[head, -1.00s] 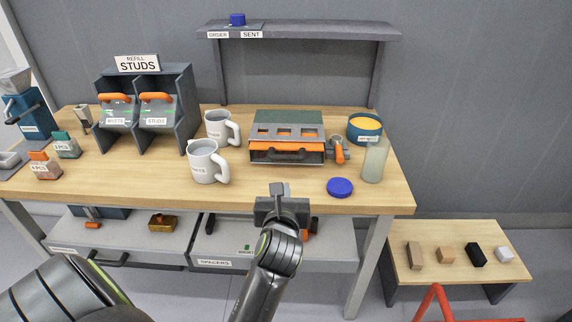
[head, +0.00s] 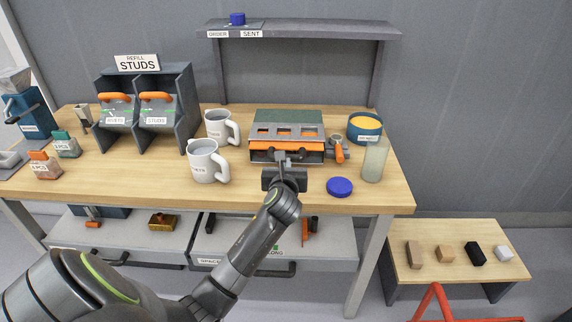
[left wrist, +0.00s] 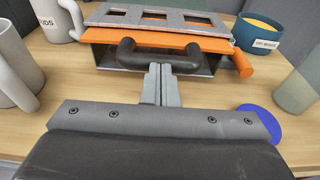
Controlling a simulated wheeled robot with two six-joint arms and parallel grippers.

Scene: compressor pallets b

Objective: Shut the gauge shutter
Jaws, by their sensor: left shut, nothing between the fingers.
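The gauge box (head: 286,123) stands at the back middle of the bench, with a green-grey top and a slotted grey plate. An orange shutter panel (head: 300,146) spans its front edge, and it also shows in the left wrist view (left wrist: 205,43). A black bar handle (left wrist: 160,57) sits below the panel in front of a dark opening. My left gripper (head: 281,157) is shut and empty. In the left wrist view its fingertips (left wrist: 160,70) are at the middle of the handle; I cannot tell whether they touch. My right gripper is not in view.
Two grey mugs (head: 205,160) (head: 218,126) stand left of the box. An orange-handled part (head: 338,152), a yellow-filled blue bowl (head: 364,127), a translucent cup (head: 375,160) and a blue disc (head: 339,187) are to the right. The shelf (head: 310,32) rises behind.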

